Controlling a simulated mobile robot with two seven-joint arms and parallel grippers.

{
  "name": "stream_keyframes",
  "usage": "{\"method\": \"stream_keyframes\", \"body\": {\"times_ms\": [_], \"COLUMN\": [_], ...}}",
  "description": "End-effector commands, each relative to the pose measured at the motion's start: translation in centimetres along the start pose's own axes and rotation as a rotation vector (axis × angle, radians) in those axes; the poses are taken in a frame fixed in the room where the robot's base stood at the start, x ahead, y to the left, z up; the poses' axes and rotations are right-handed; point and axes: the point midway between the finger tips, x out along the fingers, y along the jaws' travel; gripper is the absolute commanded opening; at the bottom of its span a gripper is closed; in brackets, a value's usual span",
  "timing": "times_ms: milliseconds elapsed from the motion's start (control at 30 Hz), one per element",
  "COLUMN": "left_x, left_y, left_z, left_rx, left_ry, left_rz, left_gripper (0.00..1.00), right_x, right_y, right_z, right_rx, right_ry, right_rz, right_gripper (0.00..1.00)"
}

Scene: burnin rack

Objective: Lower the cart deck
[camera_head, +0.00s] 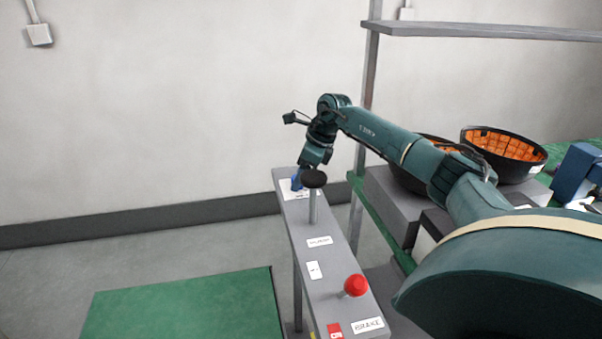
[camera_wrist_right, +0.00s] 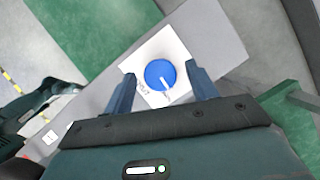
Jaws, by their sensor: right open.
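A long grey control panel (camera_head: 325,270) runs away from me in the head view. At its far end is a blue knob (camera_head: 296,184), partly hidden by my right gripper.
A black-topped post (camera_head: 313,180) stands on the panel close to my right gripper. A red button (camera_head: 355,286) stands nearer. At right, a rack with a grey shelf (camera_head: 480,31) holds dark bowls with orange insides (camera_head: 503,146). The floor at left is clear.

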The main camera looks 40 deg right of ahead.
Motion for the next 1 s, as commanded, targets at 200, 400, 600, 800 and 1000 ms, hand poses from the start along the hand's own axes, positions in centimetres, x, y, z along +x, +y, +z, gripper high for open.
{"method": "stream_keyframes", "body": {"times_ms": [200, 400, 600, 800, 1000], "left_x": [0.02, 0.03, 0.03, -0.02, -0.23], "left_y": [-0.02, -0.03, -0.03, -0.02, -0.03], "left_z": [0.06, 0.07, 0.08, 0.00, -0.22], "left_rx": [-0.001, -0.001, -0.001, -0.002, -0.003], "left_ry": [-0.001, -0.002, -0.002, -0.002, -0.006], "left_rz": [-0.001, -0.001, -0.001, -0.001, -0.003], "left_gripper": [0.00, 0.00, 0.00, 0.00, 0.00], "right_x": [-0.02, -0.05, -0.06, -0.11, -0.19], "right_y": [0.02, 0.01, 0.02, 0.03, 0.10], "right_z": [0.02, 0.03, 0.03, 0.05, 0.10], "right_rx": [0.000, 0.000, 0.000, 0.011, 0.075], "right_ry": [0.000, 0.000, 0.000, -0.001, -0.001], "right_rz": [0.000, 0.000, 0.001, -0.005, -0.031], "right_gripper": [0.45, 0.29, 0.13, 0.13, 0.13]}}
